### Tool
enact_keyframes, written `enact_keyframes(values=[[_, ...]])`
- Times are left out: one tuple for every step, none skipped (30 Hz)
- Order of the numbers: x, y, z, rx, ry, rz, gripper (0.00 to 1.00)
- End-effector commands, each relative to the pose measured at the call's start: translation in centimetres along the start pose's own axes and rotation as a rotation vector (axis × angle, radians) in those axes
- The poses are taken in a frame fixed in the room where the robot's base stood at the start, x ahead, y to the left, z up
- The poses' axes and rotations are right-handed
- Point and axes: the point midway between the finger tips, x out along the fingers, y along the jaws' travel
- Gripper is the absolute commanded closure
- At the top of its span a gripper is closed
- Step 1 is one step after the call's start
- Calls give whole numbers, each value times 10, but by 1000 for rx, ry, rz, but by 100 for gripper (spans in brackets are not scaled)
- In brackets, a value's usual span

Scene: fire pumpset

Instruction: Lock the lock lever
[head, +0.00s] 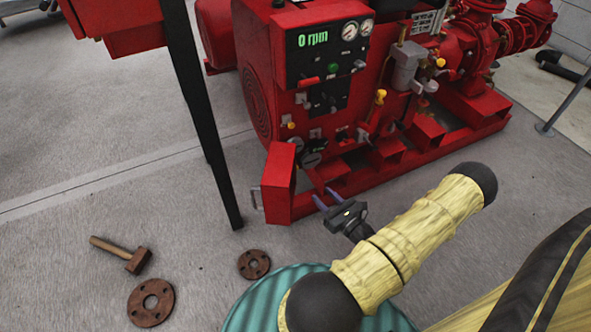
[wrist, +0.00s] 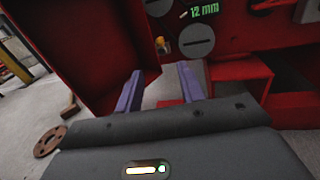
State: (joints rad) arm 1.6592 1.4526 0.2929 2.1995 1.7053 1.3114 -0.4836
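I cannot tell for sure which part is the lock lever. A small yellow-tipped part (head: 291,126) sits low on the red pump panel, above dark round slotted dials (head: 313,152). It also shows in the wrist view (wrist: 162,45), beyond my fingertips, beside the dials (wrist: 196,41). Another yellow-tipped lever (head: 380,97) stands tilted on the pump's right side. My gripper (head: 325,198) is in front of the pump's lower frame, low and near the red box. In the wrist view its two purple fingers (wrist: 159,72) are apart, with nothing between them.
A red box with a handle (head: 279,182) juts out left of my gripper and fills the wrist view's left side. A black post (head: 205,120) stands farther left. A hammer (head: 122,254) and rusty flanges (head: 151,303) (head: 254,264) lie on the floor. The red base frame (head: 425,135) extends right.

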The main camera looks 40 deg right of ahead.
Motion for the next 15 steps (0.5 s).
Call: enact_keyframes(values=[[9,1,-4,0,-2,4,61],[14,1,-4,-1,-2,4,61],[21,0,-4,-1,-2,3,61],[26,1,-4,-2,-3,4,61],[32,1,-4,-2,-2,3,61],[38,1,-4,-1,-2,4,61],[44,1,-4,-1,-2,4,61],[49,1,-5,-2,-2,4,61],[56,0,-4,-2,-2,3,61],[62,0,-4,-2,-3,3,61],[67,1,-4,-2,-2,3,61],[74,1,-5,-2,-2,3,61],[79,0,-5,-2,-1,2,61],[84,0,-5,-2,-2,2,61],[92,0,-4,-2,-3,2,61]])
